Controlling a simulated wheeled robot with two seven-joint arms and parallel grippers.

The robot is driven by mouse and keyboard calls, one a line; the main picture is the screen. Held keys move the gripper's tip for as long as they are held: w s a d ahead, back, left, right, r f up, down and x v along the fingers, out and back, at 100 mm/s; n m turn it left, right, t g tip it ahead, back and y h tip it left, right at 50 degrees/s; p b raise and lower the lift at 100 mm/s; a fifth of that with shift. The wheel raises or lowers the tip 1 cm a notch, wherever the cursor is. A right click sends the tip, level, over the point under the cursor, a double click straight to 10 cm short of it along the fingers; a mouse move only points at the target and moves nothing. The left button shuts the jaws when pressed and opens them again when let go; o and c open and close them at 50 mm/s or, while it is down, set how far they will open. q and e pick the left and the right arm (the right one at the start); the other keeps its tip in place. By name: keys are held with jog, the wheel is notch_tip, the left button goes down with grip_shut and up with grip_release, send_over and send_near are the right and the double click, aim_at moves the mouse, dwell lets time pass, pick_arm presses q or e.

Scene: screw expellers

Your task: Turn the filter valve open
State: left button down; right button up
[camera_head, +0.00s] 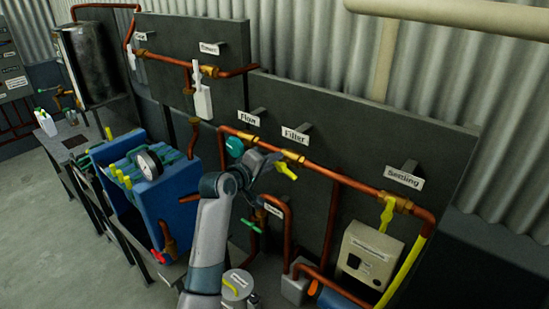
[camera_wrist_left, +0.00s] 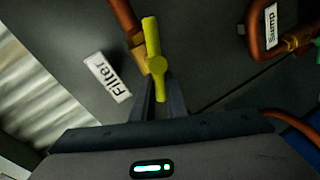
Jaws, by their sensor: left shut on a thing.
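The filter valve has a yellow lever handle (camera_head: 286,170) on a copper pipe, below the "Filter" label (camera_head: 295,135). In the left wrist view the yellow handle (camera_wrist_left: 152,42) stands nearly upright in the picture, beside the brass valve body and the "Filter" label (camera_wrist_left: 107,77). My left gripper (camera_head: 272,162) reaches the handle from the left. In the left wrist view its two dark fingers (camera_wrist_left: 159,92) sit on either side of the handle's near end and are shut on it. The fingers partly hide the valve body. My right gripper is not in view.
The "Flow" valve with a teal handle (camera_head: 235,147) is close on the left of my gripper. A green-handled valve (camera_head: 250,225) is below, and the yellow "Settling" valve (camera_head: 388,212) is to the right. A blue filter press (camera_head: 180,195) stands left of my arm.

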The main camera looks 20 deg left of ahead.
pick_arm(q)
jog(key=shift+a+f+n+h, duration=0.1)
jog(key=shift+f+n+h, duration=0.25)
jog(key=shift+n, duration=0.45)
jog(key=c, duration=1.7)
grip_release()
jog(key=shift+c, duration=0.2)
jog(key=b+v, duration=0.5)
jog(key=v, duration=1.2)
jog(key=shift+r+b, duration=0.25)
jog(key=shift+b, duration=0.1)
jog(key=shift+s+a, duration=0.1)
jog(key=shift+s, duration=0.05)
